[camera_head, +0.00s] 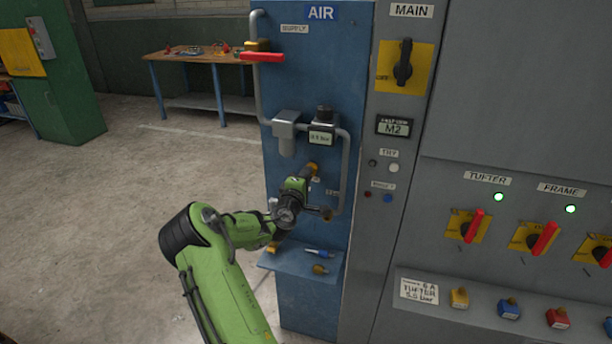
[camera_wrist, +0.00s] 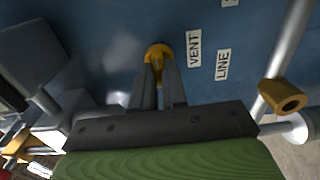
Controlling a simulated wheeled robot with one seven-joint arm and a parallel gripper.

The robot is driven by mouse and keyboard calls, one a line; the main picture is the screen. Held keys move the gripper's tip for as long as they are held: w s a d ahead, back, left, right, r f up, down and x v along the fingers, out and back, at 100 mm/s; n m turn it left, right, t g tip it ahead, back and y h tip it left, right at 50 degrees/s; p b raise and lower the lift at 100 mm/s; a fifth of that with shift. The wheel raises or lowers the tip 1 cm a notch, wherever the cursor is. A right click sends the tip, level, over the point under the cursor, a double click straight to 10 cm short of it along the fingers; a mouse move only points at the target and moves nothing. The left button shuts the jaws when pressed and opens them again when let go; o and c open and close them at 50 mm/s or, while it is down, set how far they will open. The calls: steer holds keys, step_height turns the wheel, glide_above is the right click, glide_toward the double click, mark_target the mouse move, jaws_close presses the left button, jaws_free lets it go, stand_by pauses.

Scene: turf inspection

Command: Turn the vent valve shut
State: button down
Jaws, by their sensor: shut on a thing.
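The vent valve (camera_wrist: 157,50) is a small yellow fitting on the blue air panel (camera_wrist: 100,40), beside a VENT label (camera_wrist: 195,48) in the wrist view. My gripper (camera_wrist: 159,82) has its two dark fingers shut on it, and they hide part of it. In the head view the yellow valve (camera_head: 313,167) shows at the end of my gripper (camera_head: 305,178), below the regulator (camera_head: 322,135). The exact angle of the valve is hard to tell.
A pipe (camera_head: 344,175) runs down just right of my gripper, with a yellow-brown fitting (camera_wrist: 284,97) near the LINE label (camera_wrist: 222,65). A blue shelf (camera_head: 290,262) below holds small items. A red supply handle (camera_head: 262,57) sticks out above. The floor at left is clear.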

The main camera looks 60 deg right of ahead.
stand_by(0.3)
steer(key=c, duration=1.2)
jaws_free()
steer(key=shift+o, duration=0.2)
steer(key=s+a+b, duration=0.2)
steer(key=a+b, duration=0.1)
steer(key=a, duration=1.2)
steer(key=shift+s+a, duration=0.2)
steer(key=shift+a, duration=0.1)
